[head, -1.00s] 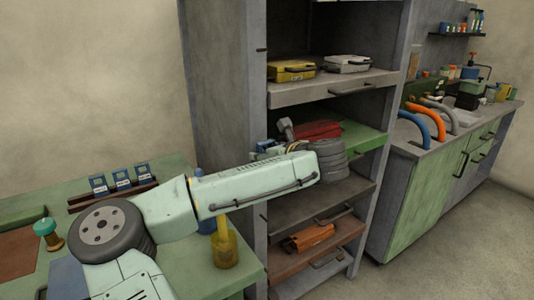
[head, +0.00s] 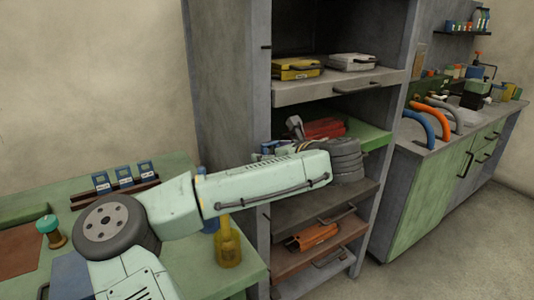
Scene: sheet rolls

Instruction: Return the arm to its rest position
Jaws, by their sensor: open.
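My pale green arm (head: 262,185) reaches from the lower left across the bench to the shelf cabinet. Its dark grey ribbed joint (head: 346,160) is in front of the green shelf. The part of the arm beyond this joint folds back behind the pale link, so I cannot make out my gripper. A red item (head: 325,127) lies on the green shelf (head: 371,137). A grey piece and a blue piece show just above the arm, partly hidden, and I cannot tell what they belong to.
Yellow (head: 296,68) and white (head: 352,62) cases sit on the upper shelf. An orange tool (head: 312,236) lies on a lower shelf. A yellow bottle (head: 228,243) stands on the green bench (head: 180,172), below the arm. A counter with coloured hoses (head: 419,123) is at right.

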